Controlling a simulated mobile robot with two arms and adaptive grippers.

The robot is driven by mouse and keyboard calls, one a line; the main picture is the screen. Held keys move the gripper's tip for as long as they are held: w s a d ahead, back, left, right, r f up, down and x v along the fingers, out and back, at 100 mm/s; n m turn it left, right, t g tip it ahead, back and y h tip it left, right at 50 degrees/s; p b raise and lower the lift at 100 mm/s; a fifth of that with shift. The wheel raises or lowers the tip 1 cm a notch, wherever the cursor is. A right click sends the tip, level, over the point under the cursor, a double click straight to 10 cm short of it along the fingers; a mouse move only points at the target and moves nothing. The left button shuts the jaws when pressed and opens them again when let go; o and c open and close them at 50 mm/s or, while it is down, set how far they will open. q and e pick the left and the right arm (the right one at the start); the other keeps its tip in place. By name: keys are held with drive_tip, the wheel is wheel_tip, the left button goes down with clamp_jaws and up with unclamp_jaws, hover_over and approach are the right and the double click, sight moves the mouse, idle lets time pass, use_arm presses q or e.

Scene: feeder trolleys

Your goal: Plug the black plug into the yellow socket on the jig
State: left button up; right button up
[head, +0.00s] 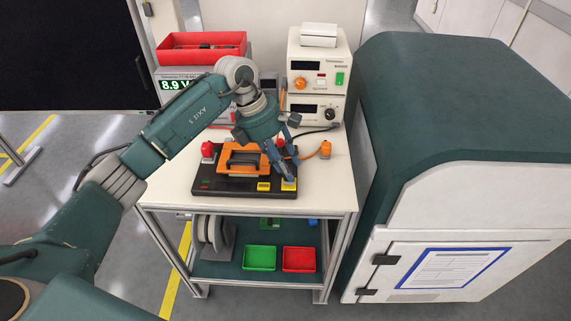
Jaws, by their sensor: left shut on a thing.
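The jig (215,186) is a black board on the trolley's white top, with an orange handled clamp (233,161) and red knobs. Two yellow sockets sit along its front edge, a left one (263,186) and a right one (289,185). My left gripper (289,176) points down over the right part of the jig. Its fingertips are just above or at the right yellow socket. It is shut on the black plug, which is mostly hidden by the dark fingers. I cannot tell whether the plug touches the socket. My right gripper is not in view.
White instruments (319,75) and a red bin (201,57) are at the back. The lower shelf holds a reel, a green tray (259,258) and a red tray (298,259). A large cabinet (460,130) closes the right side.

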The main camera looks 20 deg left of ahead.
use_arm(q)
drive_tip(key=shift+f+b, duration=0.5)
drive_tip(key=shift+f, duration=0.1)
drive_tip(key=o, duration=1.1)
drive_tip(key=shift+o, duration=0.2)
drive_tip(key=shift+r, duration=0.1)
drive_tip(key=v, duration=1.2)
